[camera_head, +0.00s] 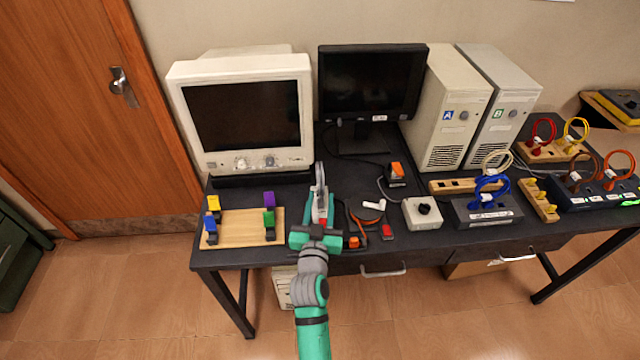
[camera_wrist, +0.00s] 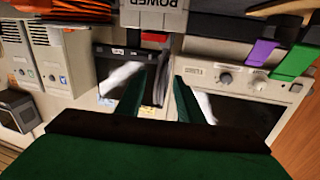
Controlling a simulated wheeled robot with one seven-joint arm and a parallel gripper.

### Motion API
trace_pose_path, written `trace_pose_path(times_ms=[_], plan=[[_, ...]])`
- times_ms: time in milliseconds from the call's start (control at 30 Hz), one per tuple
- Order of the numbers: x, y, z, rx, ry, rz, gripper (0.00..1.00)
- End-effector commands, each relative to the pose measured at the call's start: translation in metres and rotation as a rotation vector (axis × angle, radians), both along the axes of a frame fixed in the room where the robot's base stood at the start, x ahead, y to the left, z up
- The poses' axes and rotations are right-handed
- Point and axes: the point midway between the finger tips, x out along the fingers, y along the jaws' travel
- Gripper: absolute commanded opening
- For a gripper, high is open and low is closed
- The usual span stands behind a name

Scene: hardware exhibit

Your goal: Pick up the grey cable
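A pale grey-beige looped cable (camera_head: 497,160), the likeliest grey cable, stands at the wooden socket block (camera_head: 452,186) right of centre on the desk, behind the blue cable. A thin greyish lead (camera_head: 383,190) also runs by the white knob box; I cannot tell its exact color. My gripper (camera_head: 317,238) is at the desk's front edge, far left of the looped cable. In the wrist view my two green fingers (camera_wrist: 160,100) stand apart with nothing gripped between them. The looped cable is not clear in that view.
A blue looped cable (camera_head: 488,190) stands close in front of the pale one. Red (camera_head: 541,130), yellow and brown loops stand at right. The white knob box (camera_head: 422,213) and tower PCs (camera_head: 450,110) are nearby. A POWER-marked grey part (camera_wrist: 152,18) is close to my gripper.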

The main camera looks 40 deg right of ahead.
Motion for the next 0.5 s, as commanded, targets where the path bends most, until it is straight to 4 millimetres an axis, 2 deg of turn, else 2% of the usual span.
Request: trace_pose_path(times_ms=[200,500], plan=[[0.020,-0.017,0.000,-0.001,-0.001,0.000,0.34],[0.024,-0.020,-0.001,0.000,0.000,0.000,0.34]])
